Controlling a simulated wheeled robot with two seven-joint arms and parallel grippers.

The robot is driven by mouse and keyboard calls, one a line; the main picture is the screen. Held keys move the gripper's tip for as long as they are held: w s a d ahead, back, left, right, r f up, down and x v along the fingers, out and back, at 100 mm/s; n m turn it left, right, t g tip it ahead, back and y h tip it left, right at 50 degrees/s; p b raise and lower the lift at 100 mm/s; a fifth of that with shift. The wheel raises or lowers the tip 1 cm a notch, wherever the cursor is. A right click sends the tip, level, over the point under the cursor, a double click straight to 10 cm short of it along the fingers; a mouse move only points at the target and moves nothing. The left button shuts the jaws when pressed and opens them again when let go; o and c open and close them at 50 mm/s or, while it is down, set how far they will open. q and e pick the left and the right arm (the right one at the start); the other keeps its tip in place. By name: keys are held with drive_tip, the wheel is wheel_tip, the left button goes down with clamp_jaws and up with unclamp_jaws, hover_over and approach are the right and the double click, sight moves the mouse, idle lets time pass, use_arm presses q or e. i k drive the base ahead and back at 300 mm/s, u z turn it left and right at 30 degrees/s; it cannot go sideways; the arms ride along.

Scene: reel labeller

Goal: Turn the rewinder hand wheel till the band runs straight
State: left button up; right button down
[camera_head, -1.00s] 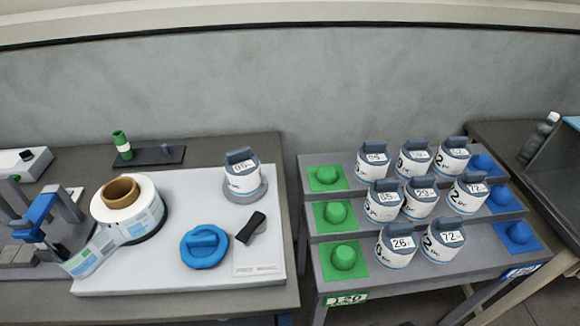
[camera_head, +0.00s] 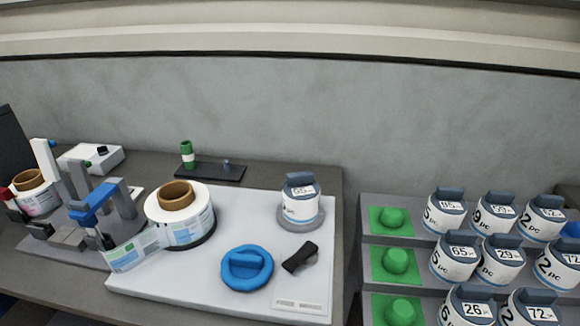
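The blue hand wheel (camera_head: 247,268) with a raised grip bar lies on the white rewinder plate (camera_head: 190,287), near its front. The label roll (camera_head: 181,213) with a brown core stands on the plate, left of the wheel. The printed band (camera_head: 132,250) runs from the roll leftward to the grey unit with the blue bar (camera_head: 94,205). From here I cannot tell whether the band runs straight. Neither of my grippers shows in the head view.
A black lever (camera_head: 300,257) and a white labelled jar (camera_head: 300,201) on a grey disc stand right of the wheel. A stepped rack (camera_head: 375,223) with green knobs and several jars is at the right. A green-and-white cylinder (camera_head: 187,154) stands at the back.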

sight(245, 267)
drive_tip(key=k, duration=1.3)
drive_tip(key=z, duration=0.5)
drive_tip(key=i, duration=1.65)
drive_tip(key=u, duration=1.05)
